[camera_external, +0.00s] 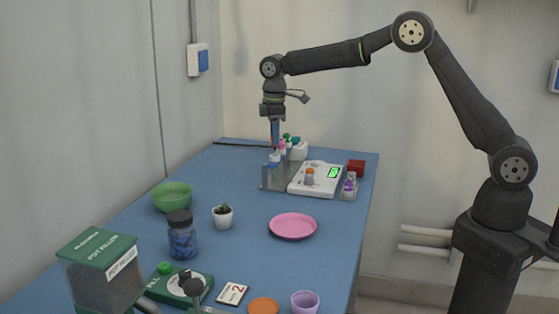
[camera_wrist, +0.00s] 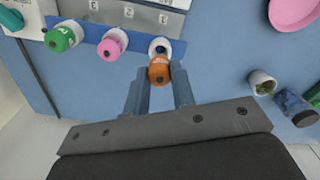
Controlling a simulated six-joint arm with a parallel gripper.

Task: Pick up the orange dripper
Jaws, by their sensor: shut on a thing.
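The orange dripper (camera_wrist: 159,71) shows in the wrist view between the tips of my two fingers, its round orange end toward the camera. My gripper (camera_wrist: 158,88) is shut on it. In the outside view my gripper (camera_external: 275,146) points straight down over the far part of the blue table, at the row of drippers. There the orange dripper is too small and covered to make out clearly.
A grey metal rack (camera_wrist: 125,14) with number labels is beside the drippers. A pink plate (camera_external: 293,226), green bowl (camera_external: 171,197), potted plant (camera_external: 222,216) and blue jar (camera_external: 182,238) stand nearer the camera.

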